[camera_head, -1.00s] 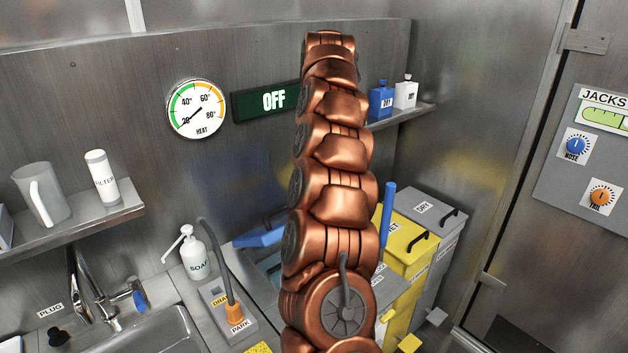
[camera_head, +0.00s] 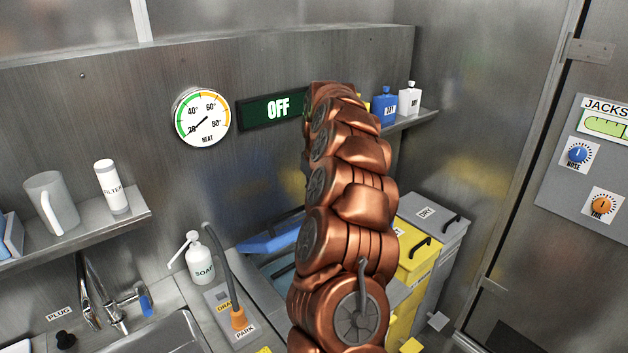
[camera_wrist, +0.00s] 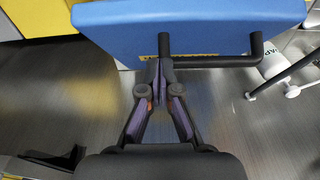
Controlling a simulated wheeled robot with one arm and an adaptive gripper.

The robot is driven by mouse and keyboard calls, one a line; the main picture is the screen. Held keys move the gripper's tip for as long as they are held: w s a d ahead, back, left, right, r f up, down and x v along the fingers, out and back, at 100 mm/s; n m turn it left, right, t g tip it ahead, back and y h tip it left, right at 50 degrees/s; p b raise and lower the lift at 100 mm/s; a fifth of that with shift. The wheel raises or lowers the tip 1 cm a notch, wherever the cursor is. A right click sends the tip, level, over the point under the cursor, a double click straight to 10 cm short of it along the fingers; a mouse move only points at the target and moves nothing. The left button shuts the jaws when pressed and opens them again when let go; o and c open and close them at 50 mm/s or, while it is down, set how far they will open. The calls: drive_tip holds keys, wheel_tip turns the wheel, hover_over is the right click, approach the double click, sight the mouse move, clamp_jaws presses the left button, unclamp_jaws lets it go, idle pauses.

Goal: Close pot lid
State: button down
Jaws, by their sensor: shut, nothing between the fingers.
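A blue lid (camera_wrist: 190,22) fills the top of the wrist view, with a dark bar handle (camera_wrist: 215,62) along its near edge. My gripper (camera_wrist: 159,68) is shut and empty, its fingertips at the left end of the handle; I cannot tell whether they touch. In the head view a blue part of the lid (camera_head: 272,238) stands tilted above a pale blue, open-looking vessel (camera_head: 280,283), left of my arm. My arm hides much of both there, and my gripper is out of sight.
A hose with an orange end (camera_head: 238,318) and a soap bottle (camera_head: 202,262) stand left of the vessel, by the sink (camera_head: 165,335). Yellow (camera_head: 408,268) and grey (camera_head: 432,215) bins stand to the right. The wall display (camera_head: 272,108) reads OFF.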

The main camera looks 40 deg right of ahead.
drive_tip(key=shift+s+a+f+p, duration=0.1)
drive_tip(key=shift+s+f+p, duration=0.15)
drive_tip(key=shift+s+f, duration=0.25)
drive_tip(key=shift+s+d+f+p, duration=0.1)
drive_tip(key=shift+s+f+p, duration=0.2)
drive_tip(key=shift+f, duration=0.45)
drive_tip(key=shift+s+a+f+p, duration=0.1)
drive_tip(key=shift+s+f+p, duration=0.1)
drive_tip(key=shift+s+f, duration=0.3)
drive_tip(key=shift+w+f, duration=0.1)
drive_tip(key=shift+f, duration=0.05)
